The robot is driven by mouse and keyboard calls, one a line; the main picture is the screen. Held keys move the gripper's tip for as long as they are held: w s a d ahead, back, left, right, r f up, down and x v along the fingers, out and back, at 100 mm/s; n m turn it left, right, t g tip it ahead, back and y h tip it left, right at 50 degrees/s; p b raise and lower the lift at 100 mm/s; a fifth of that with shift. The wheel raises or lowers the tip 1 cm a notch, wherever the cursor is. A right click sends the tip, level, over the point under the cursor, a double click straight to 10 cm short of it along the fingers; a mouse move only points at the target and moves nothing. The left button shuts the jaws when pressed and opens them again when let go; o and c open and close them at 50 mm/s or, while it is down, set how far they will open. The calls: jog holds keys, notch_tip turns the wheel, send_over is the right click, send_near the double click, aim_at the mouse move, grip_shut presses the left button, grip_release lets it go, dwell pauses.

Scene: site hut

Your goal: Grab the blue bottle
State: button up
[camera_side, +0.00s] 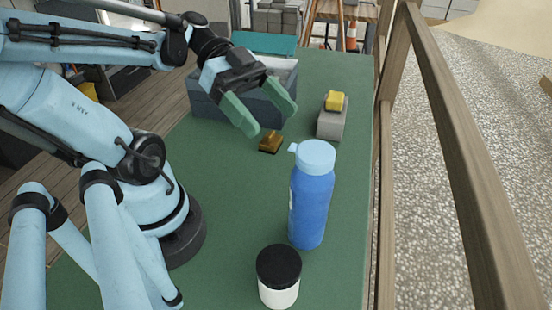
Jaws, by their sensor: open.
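The blue bottle (311,207) stands upright on the green table, right of the middle of the side view. It has a light blue cap with a small loop at its left. My gripper (268,122) has two green fingers, spread apart with nothing between them. It is above the table, behind and to the left of the bottle in the picture, apart from it. No part of the bottle is hidden by the arm.
A white jar with a black lid (279,276) stands in front of the bottle. A small brown-yellow object (270,142) lies below my gripper. A grey block (332,121) carries a yellow object (335,100). A grey bin (205,98) stands behind. A wooden rail (470,170) runs along the right.

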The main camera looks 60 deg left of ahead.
aim_at(315, 155)
jog(key=shift+m+h, duration=0.4)
jog(key=shift+m, duration=0.4)
jog(key=shift+d+r+x, duration=0.1)
jog(key=shift+r+x, duration=0.1)
jog(key=shift+x, duration=1.65)
jog(key=shift+d+r+x, duration=0.1)
jog(key=shift+r+x, duration=0.1)
jog(key=shift+x, duration=1.65)
jog(key=shift+d+r+x, duration=0.1)
jog(key=shift+r+x, duration=0.1)
jog(key=shift+x, duration=1.65)
jog(key=shift+s, duration=0.15)
grip_shut()
